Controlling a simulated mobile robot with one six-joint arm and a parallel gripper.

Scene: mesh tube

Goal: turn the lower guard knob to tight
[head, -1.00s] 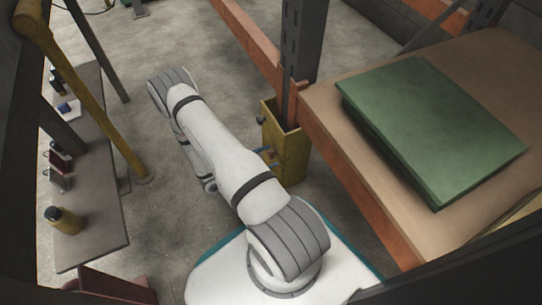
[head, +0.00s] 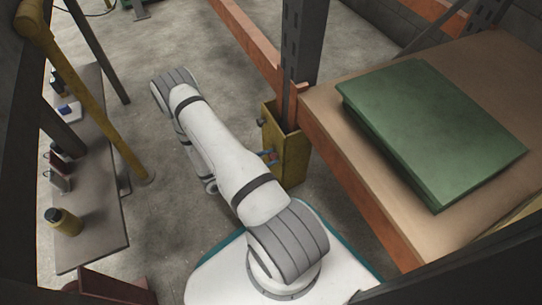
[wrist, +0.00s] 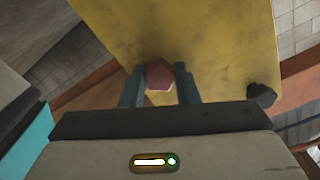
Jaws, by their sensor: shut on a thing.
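The yellow guard (head: 291,158) stands around the foot of a dark rack upright in the head view. In the wrist view its yellow face (wrist: 195,45) fills the upper middle. A red knob (wrist: 160,75) sticks out from that face. My gripper (wrist: 159,73) is shut on the red knob, with one blue-grey finger on each side. A second, dark knob (wrist: 262,94) shows to the right, apart from my fingers. In the head view my gripper (head: 269,157) is at the guard's left side, mostly hidden by my arm, below a dark knob (head: 262,121). I cannot read the knob's turn angle.
An orange-edged shelf (head: 345,150) with a green stack (head: 430,125) stands to the right of the guard. Bare concrete floor (head: 215,60) lies behind my arm.

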